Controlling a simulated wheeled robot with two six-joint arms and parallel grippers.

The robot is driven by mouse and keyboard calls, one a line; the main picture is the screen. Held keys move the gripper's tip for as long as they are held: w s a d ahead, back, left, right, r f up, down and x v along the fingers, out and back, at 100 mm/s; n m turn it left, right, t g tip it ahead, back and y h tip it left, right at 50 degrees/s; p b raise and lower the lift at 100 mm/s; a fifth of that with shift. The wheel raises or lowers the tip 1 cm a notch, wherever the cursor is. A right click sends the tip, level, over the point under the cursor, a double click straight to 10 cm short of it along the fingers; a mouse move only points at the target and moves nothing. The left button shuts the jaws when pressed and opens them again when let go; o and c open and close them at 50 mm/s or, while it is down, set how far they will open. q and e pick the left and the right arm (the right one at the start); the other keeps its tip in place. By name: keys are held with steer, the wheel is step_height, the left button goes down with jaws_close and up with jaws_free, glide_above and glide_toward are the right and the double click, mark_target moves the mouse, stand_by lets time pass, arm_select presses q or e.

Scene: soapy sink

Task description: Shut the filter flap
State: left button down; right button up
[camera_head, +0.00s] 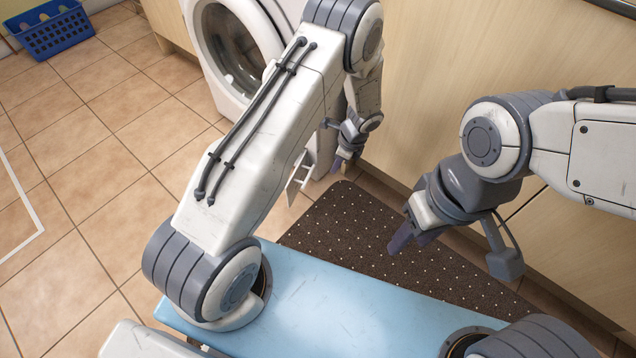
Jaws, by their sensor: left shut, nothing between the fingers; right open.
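The white washing machine (207,62) stands at the back, with its round door at the front. The filter flap (297,176) is a small white panel low on the machine. It hangs open, tilted out toward the floor. My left gripper (346,163) is shut and empty, just to the right of the flap and apart from it in the picture. My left forearm hides part of the machine's lower front. My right gripper (402,236) is open and empty over the dark mat, well to the right of the flap.
A dark dotted mat (340,235) lies on the tiled floor before the wooden cabinets (440,70). A blue basket (52,32) stands at the far upper left. The tiles on the left (90,190) are clear.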

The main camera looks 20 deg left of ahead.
arm_select(q)
steer(key=b+x, duration=0.7)
steer(key=x, duration=0.4)
steer(key=a, duration=0.1)
steer(key=a+r+b, duration=0.1)
steer(key=a, duration=0.1)
steer(key=shift+w+a+r, duration=0.1)
steer(key=shift+a+r, duration=0.25)
steer(key=shift+a, duration=0.05)
